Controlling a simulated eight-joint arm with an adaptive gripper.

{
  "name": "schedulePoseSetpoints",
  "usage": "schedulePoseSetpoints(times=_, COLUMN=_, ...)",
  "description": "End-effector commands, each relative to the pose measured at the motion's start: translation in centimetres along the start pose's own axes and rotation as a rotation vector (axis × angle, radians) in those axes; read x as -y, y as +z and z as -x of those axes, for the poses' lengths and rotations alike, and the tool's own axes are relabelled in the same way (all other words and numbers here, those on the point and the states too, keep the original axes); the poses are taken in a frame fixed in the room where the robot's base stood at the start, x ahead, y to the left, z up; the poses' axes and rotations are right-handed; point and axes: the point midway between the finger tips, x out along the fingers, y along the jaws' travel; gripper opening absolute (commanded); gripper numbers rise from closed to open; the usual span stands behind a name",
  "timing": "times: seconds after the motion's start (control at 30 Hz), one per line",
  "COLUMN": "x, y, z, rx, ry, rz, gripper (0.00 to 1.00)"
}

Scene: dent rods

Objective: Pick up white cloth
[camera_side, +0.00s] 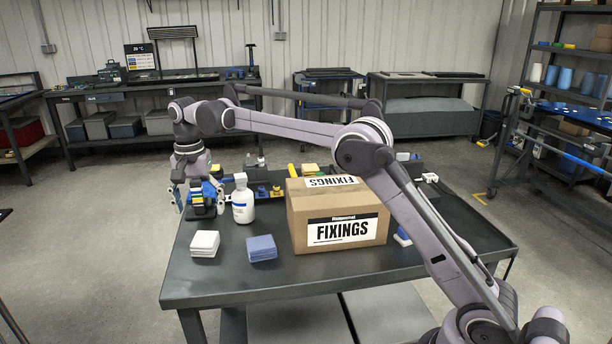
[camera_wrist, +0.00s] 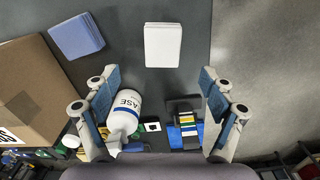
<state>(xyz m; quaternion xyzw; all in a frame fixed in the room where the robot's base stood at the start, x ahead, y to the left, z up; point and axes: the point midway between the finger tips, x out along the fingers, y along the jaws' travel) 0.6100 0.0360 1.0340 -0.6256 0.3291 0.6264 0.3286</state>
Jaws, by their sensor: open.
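The white cloth (camera_side: 204,244) is a small folded square stack lying flat near the front left of the dark table. In the wrist view the white cloth (camera_wrist: 163,45) lies at the top middle, beyond my fingertips and apart from them. My gripper (camera_side: 197,205) is above the table's left side, behind the cloth in the side view. In the wrist view my gripper (camera_wrist: 158,80) has its two fingers spread wide with nothing held between them. A folded blue cloth (camera_side: 262,248) lies to the right of the white one.
A white bottle with a blue-banded label (camera_side: 243,200) stands close beside my gripper. A cardboard box marked FIXINGS (camera_side: 337,228) stands to the right. A small holder with coloured strips (camera_wrist: 187,125) is below my fingers. The table (camera_side: 290,283) is bare in front of the cloths.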

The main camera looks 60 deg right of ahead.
Motion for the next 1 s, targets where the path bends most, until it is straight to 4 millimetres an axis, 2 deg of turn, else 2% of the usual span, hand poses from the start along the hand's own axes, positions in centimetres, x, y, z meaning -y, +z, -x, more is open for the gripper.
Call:
schedulePoseSetpoints(times=0.3, x=0.0, y=0.0, z=-4.2, rx=-0.001, ry=-0.001, rz=0.001, gripper=0.83)
schedulePoseSetpoints(times=0.53, x=0.1, y=0.0, z=-5.6, rx=-0.001, ry=-0.001, rz=0.002, gripper=0.83)
schedulePoseSetpoints(times=0.83, x=0.4, y=0.1, z=-9.5, rx=-0.001, ry=-0.001, rz=0.002, gripper=0.83)
schedulePoseSetpoints(times=1.0, x=0.4, y=0.1, z=-10.2, rx=-0.001, ry=-0.001, rz=0.002, gripper=0.83)
